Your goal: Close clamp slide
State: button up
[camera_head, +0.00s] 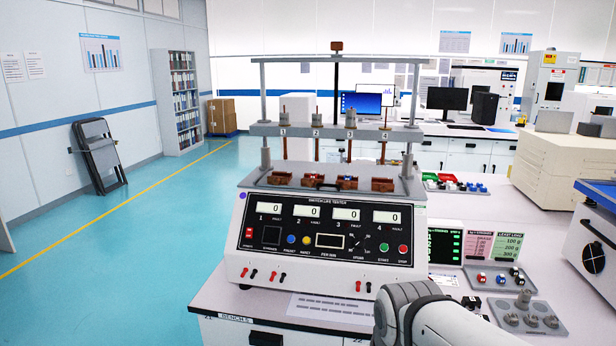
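A small dark bar (328,186) lies at the deck's front edge between the clamps. I cannot tell which part is the clamp slide, or whether it is open or closed. A white and grey link of my arm shows at the bottom, right of centre, in front of the bench. My gripper is not in view.
A paper sheet (330,308) lies before the tester. To its right are a green screen (445,243), a pink and green sign (494,246), a tray of small switches (495,278) and a plate of metal weights (527,317). Floor at the left is mostly clear.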

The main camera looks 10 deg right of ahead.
aim_at(287, 181)
jog(key=i, duration=0.85)
jog(key=u, duration=0.05)
